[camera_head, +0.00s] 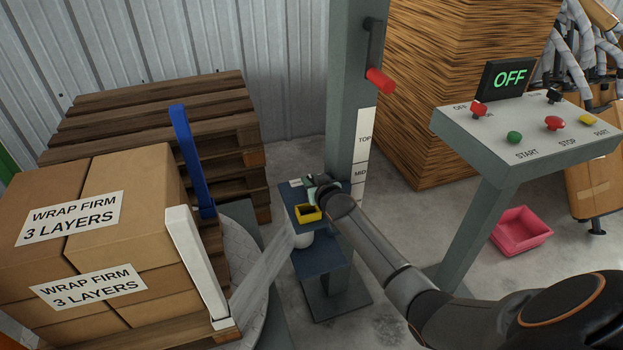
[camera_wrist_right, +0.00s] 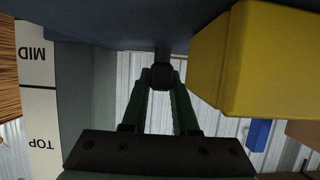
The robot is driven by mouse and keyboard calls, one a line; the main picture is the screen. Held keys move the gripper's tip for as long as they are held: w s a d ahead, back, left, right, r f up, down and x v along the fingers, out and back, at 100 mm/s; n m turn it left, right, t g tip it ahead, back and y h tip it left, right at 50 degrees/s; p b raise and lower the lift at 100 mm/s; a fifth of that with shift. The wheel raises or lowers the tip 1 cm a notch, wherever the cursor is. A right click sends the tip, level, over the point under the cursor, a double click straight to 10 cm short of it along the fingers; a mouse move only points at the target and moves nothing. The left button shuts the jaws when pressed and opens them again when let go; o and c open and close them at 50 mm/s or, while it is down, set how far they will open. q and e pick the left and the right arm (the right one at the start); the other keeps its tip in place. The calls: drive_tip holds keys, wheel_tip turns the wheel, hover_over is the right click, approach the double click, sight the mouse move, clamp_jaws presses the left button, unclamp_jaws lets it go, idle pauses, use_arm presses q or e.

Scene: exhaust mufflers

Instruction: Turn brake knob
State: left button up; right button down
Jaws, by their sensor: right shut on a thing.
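My right gripper (camera_head: 317,184) reaches the blue carriage (camera_head: 292,196) on the grey mast. In the right wrist view its two dark fingers (camera_wrist_right: 162,80) are closed around a small black knob (camera_wrist_right: 162,70) on a short stem, which I take to be the brake knob. The knob sits beside a yellow block-like part (camera_wrist_right: 270,60), which also shows in the head view (camera_head: 308,213). In the head view the gripper hides the knob. My left gripper is not in view.
Wrapping film (camera_head: 262,285) runs from the carriage to the stacked boxes (camera_head: 130,215) at left. The mast (camera_head: 347,90) carries a red-handled crank (camera_head: 380,80). A control panel (camera_head: 530,125) reading OFF stands at right, with a pink bin (camera_head: 520,232) on the floor.

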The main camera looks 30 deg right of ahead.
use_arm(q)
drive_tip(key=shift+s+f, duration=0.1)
use_arm(e)
drive_tip(key=c, duration=0.7)
unclamp_jaws()
drive_tip(key=shift+s, duration=0.1)
drive_tip(key=shift+s+r, duration=0.1)
drive_tip(key=shift+s, duration=0.05)
drive_tip(key=p+v, duration=0.2)
drive_tip(key=v, duration=0.3)
drive_tip(key=p+v, duration=0.1)
drive_tip(key=v, duration=0.4)
drive_tip(key=shift+s+a, duration=0.1)
drive_tip(key=shift+s, duration=0.05)
drive_tip(key=shift+v, duration=0.85)
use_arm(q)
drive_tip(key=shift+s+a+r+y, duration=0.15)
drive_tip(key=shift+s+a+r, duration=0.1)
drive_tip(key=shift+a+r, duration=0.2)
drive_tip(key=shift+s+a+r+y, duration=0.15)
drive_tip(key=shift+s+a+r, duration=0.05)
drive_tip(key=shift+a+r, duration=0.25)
